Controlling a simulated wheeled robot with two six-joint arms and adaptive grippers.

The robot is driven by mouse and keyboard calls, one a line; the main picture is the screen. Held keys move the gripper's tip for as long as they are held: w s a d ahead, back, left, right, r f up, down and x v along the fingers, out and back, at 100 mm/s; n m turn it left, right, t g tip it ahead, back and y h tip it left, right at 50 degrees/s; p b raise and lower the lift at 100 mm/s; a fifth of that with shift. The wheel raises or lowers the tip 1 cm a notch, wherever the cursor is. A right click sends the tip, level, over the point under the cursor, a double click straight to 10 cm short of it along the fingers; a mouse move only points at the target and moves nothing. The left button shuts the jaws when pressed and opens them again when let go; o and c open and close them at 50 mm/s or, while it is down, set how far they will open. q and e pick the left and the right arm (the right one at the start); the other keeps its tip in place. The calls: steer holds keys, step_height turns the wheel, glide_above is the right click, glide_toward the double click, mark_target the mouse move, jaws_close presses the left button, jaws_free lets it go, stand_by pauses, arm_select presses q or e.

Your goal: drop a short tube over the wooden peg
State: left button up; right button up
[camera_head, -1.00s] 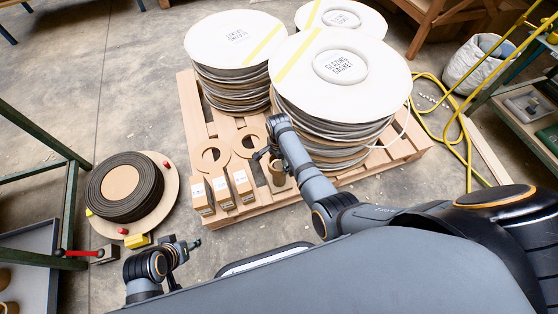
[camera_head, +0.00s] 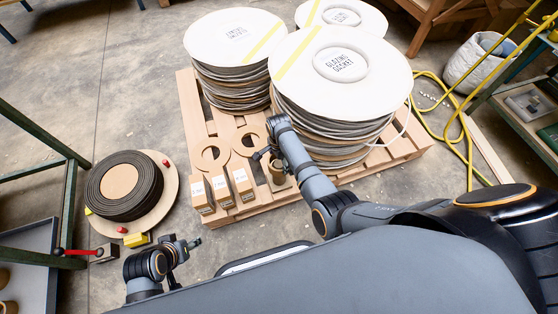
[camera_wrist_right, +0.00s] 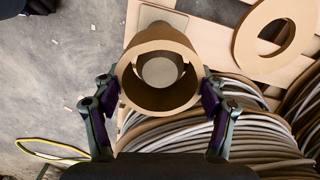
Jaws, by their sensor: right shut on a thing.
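My right gripper (camera_wrist_right: 158,92) is shut on a short brown tube (camera_wrist_right: 128,88), with one finger on each side. The tube also shows in the head view (camera_head: 277,176), at the pallet's front edge beside the right gripper (camera_head: 268,156). Through the tube's bore I see the round pale top of the wooden peg (camera_wrist_right: 160,72), toward the far side of the opening. I cannot tell whether the tube is around the peg or still above it. The peg's lower part is hidden. My left gripper (camera_head: 190,245) is low at the left, away from the pallet, too small to read.
A wooden pallet (camera_head: 245,207) carries large reels (camera_head: 300,90), flat rings (camera_head: 213,155) and several small boxes (camera_head: 221,190). The reels stand close to my right arm. A black coil on a round board (camera_head: 165,195) lies left on the floor. Yellow hose (camera_head: 468,150) lies right.

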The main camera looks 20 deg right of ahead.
steer(key=shift+f, duration=0.2)
stand_by(0.5)
steer(key=o, duration=1.1)
steer(key=shift+o, duration=0.2)
